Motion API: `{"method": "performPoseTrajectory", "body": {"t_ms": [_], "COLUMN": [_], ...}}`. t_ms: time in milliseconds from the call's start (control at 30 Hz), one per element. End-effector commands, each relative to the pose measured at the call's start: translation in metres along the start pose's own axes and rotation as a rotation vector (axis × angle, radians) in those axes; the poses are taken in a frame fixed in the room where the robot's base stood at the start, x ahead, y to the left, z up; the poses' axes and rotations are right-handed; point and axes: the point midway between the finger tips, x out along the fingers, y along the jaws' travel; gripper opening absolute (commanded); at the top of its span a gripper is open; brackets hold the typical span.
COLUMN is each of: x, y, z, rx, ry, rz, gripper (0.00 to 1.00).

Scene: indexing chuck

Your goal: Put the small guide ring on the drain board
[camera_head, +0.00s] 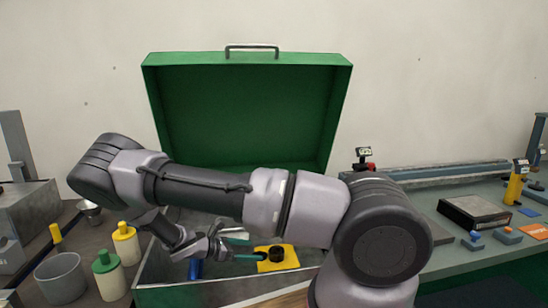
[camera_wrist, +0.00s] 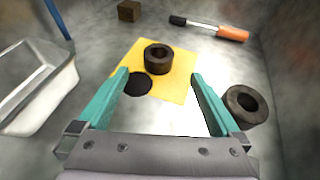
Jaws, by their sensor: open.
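In the wrist view, a dark ring (camera_wrist: 158,58) lies on a yellow sheet (camera_wrist: 177,83), beside a flat black round spot. A second dark ring (camera_wrist: 246,105) lies on the grey metal floor outside my right finger and looks larger, though nearer; I cannot tell surely which is the small guide ring. My gripper (camera_wrist: 160,76) is open and empty, its teal fingers spread over the sheet, with the first ring just beyond the fingertips. In the head view my gripper (camera_head: 242,249) is low in the green box, beside the yellow sheet (camera_head: 264,266). I cannot identify a drain board for sure.
The green box's raised lid (camera_head: 245,115) stands behind my arm. A silver tray (camera_wrist: 38,88), an orange-handled tool (camera_wrist: 231,34) and a brown block (camera_wrist: 129,10) surround the sheet. Bottles (camera_head: 108,276) and a grey cup (camera_head: 60,276) stand left; a bench (camera_head: 450,240) is right.

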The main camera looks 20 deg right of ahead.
Motion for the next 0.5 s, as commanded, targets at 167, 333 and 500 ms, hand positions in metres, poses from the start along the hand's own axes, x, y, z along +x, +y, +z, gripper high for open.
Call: {"method": "performPoseTrajectory", "body": {"t_ms": [167, 333, 500], "x": [-0.016, -0.043, -0.070], "y": [-0.002, -0.007, -0.012], "z": [0.024, 0.066, 0.116], "rx": [0.136, 0.353, 0.572], "ry": [0.125, 0.308, 0.477], "rz": [-0.094, -0.243, -0.387], "gripper": [1.00, 1.00, 1.00]}}
